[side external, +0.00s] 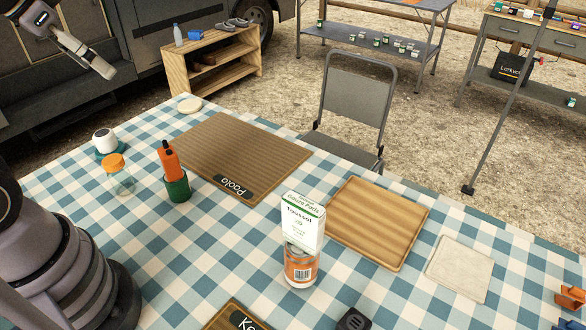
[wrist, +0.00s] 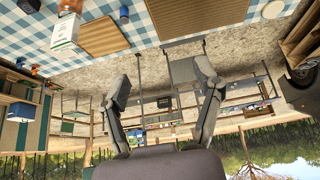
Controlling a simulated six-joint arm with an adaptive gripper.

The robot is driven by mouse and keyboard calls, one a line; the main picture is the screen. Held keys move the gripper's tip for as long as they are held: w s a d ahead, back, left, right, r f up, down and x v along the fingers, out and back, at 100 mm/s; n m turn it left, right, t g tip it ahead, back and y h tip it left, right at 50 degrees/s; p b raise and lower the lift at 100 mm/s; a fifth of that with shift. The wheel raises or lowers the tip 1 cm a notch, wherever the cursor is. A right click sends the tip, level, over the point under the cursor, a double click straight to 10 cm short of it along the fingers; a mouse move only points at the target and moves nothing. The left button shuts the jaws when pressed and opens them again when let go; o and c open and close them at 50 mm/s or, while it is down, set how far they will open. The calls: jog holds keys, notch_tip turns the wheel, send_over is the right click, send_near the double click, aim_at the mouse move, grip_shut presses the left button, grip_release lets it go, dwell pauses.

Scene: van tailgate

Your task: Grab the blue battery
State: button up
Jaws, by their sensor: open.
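A blue item (side external: 201,34) also sits on the wooden bench (side external: 213,60) behind the table. My gripper (side external: 102,68) is raised at the upper left of the side view, well away from the tabletop items. In the wrist view my gripper (wrist: 163,82) has its fingers spread, with nothing between them.
The checked table (side external: 250,228) holds a white gauze box (side external: 304,218) on an orange-labelled can (side external: 300,270), a green cup (side external: 177,188) with an orange item, a jar (side external: 120,180), a wooden tray (side external: 378,222) and a Paolo board (side external: 235,150). A chair (side external: 355,100) stands behind.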

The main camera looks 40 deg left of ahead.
jog(key=w+d+f+t+h, duration=0.15)
jog(key=w+d+f, duration=0.25)
jog(key=w+f, duration=0.45)
jog(key=w+d+f+t, duration=0.25)
jog(key=w+f, duration=0.35)
jog(key=w, duration=0.6)
jog(key=s+d+f+m+t, duration=0.1)
jog(key=d+f, duration=0.1)
jog(key=f, duration=0.4)
jog(key=d+f+m+t+h, duration=0.1)
jog(key=d+f, duration=0.1)
jog(key=f, duration=0.5)
jog(key=s+d+f, duration=0.1)
jog(key=d+f, duration=0.1)
jog(key=f, duration=0.5)
jog(key=shift+s+d+f+m+t+h, duration=0.1)
jog(key=shift+s+f+m+t+h, duration=0.2)
jog(key=shift+m+t+h, duration=0.1)
jog(key=x, duration=0.7)
jog(key=shift+w, duration=0.2)
grip_shut()
